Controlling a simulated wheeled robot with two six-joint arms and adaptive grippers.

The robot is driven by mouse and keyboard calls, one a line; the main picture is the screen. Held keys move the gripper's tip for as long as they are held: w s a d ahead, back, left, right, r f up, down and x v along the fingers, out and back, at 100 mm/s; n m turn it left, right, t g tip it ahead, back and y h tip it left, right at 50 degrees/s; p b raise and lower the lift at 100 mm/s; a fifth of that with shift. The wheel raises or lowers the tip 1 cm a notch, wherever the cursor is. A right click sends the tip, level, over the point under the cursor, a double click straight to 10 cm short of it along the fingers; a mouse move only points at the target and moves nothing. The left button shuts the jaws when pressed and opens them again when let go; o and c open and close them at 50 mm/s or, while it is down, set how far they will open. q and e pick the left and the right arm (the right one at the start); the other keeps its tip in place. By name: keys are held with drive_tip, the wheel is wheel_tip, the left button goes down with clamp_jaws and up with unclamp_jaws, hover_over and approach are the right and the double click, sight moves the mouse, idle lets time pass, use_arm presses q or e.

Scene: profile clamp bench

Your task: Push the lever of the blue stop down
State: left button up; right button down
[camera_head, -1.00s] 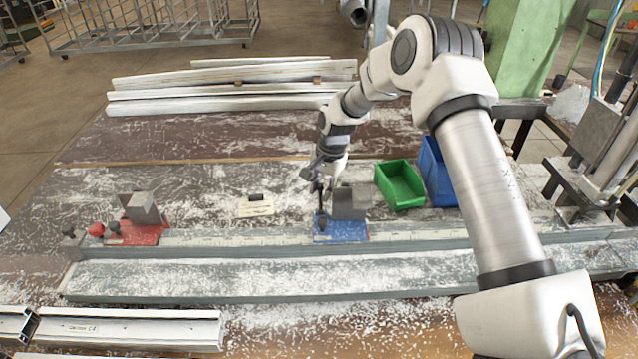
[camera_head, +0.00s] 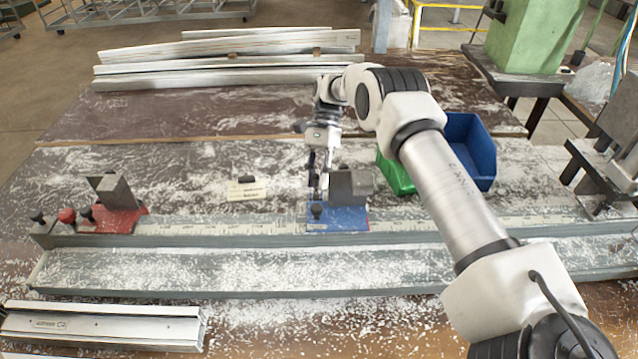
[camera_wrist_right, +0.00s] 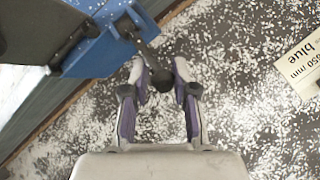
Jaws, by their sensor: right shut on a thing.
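The blue stop (camera_head: 350,222) sits on the long rail, with a grey block on top. It also shows at the upper left of the right wrist view (camera_wrist_right: 95,52). Its black lever (camera_wrist_right: 146,54) sticks out from the blue body and ends in a round knob between my right fingers. My right gripper (camera_wrist_right: 160,75) is shut on the lever at its knob end. In the head view my right gripper (camera_head: 317,180) is at the back left of the stop and hides most of the lever. My left gripper is in neither view.
The red stop (camera_head: 120,220) with black and red knobs sits at the rail's left end. A label card (camera_head: 246,188) lies behind the rail. A green bin (camera_head: 396,172) and a blue bin (camera_head: 470,150) stand right of the blue stop. Metal profiles (camera_head: 230,72) lie at the back.

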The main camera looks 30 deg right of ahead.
sight(314, 176)
drive_tip(key=shift+a+f+g+y+b, duration=0.15)
drive_tip(key=shift+f+g+y+b, duration=0.15)
drive_tip(key=shift+g+b, duration=0.3)
drive_tip(key=c, duration=1)
unclamp_jaws()
drive_tip(key=shift+o, duration=0.6)
drive_tip(key=shift+a+r, duration=0.15)
drive_tip(key=shift+a, duration=0.1)
drive_tip(key=shift+d+r, duration=0.15)
drive_tip(key=shift+r, duration=0.2)
wheel_tip(314, 176, up, 9)
drive_tip(key=shift+r, duration=0.2)
drive_tip(key=shift+a+f, duration=0.1)
drive_tip(key=shift+a, duration=0.1)
